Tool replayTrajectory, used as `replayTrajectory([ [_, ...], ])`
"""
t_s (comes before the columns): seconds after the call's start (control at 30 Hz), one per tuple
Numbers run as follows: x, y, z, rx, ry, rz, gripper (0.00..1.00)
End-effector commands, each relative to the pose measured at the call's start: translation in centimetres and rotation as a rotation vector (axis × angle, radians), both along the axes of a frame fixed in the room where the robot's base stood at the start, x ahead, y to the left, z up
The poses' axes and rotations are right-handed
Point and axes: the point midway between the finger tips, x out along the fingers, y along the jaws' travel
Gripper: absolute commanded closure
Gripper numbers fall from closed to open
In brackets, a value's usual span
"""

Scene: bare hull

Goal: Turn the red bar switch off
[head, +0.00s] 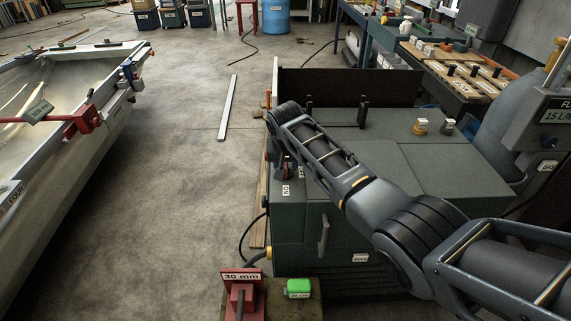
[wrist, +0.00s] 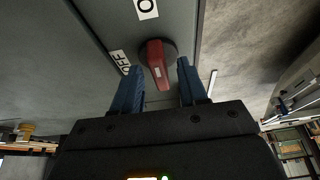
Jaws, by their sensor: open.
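The red bar switch (wrist: 157,65) shows in the wrist view, a red bar on a round dark base on a grey-green panel. My gripper (wrist: 157,78) is open, with one blue finger on each side of the bar's near end. I cannot tell whether either finger touches it.
A red stand marked "30 mm" (head: 241,276) and a green box (head: 298,288) stand in front of the cabinet. A metal hull (head: 60,165) with a red clamp (head: 84,121) is at the left. The floor (head: 180,190) between hull and cabinet is mostly clear.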

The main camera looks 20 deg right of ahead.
Motion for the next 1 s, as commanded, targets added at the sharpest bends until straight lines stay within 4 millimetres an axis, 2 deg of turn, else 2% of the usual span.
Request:
replayTrajectory([
  [0.3,0.06,-0.02,-0.19,0.001,0.0,0.0,0.57],
  [0.73,0.05,-0.04,-0.18,0.0,0.0,-0.001,0.99],
  [1.0,0.03,-0.04,-0.2,0.001,0.001,0.006,1.0],
])
